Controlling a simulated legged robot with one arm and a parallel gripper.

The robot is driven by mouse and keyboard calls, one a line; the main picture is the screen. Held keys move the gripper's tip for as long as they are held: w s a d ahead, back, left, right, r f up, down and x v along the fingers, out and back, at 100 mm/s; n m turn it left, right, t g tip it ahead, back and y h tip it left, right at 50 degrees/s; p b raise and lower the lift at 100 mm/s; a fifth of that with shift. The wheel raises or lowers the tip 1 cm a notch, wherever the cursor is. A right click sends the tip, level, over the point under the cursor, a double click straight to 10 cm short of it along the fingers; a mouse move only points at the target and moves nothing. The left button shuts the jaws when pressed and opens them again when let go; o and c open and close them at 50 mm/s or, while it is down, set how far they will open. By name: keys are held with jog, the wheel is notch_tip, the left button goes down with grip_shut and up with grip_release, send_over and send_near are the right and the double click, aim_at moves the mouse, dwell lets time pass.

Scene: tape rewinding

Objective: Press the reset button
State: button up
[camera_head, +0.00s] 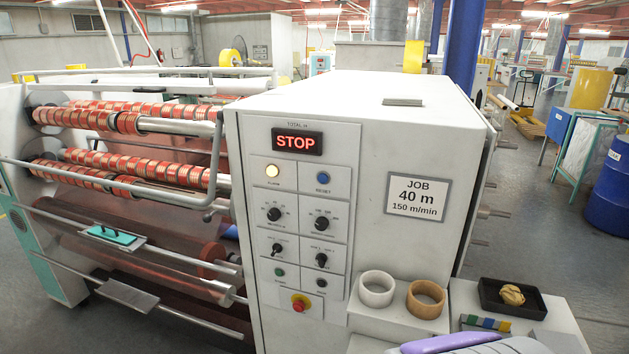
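The reset button (323,178) is a small round blue button in the upper right cell of the control panel (304,215), with a label under it that reads RESET. It is in plain view and nothing covers it. Left of it is a lit, pale yellow alarm lamp (272,171). Above both, a display (297,142) shows STOP in red. A rounded purple and white shape, which may be part of my arm, shows at the bottom edge, low and right of the panel. No gripper fingers can be seen.
A white ring (377,289), a brown ring (426,299) and a black tray (512,298) stand on ledges at lower right. Rollers with red tape (130,116) are at left.

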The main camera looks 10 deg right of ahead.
grip_shut()
dwell(1.2)
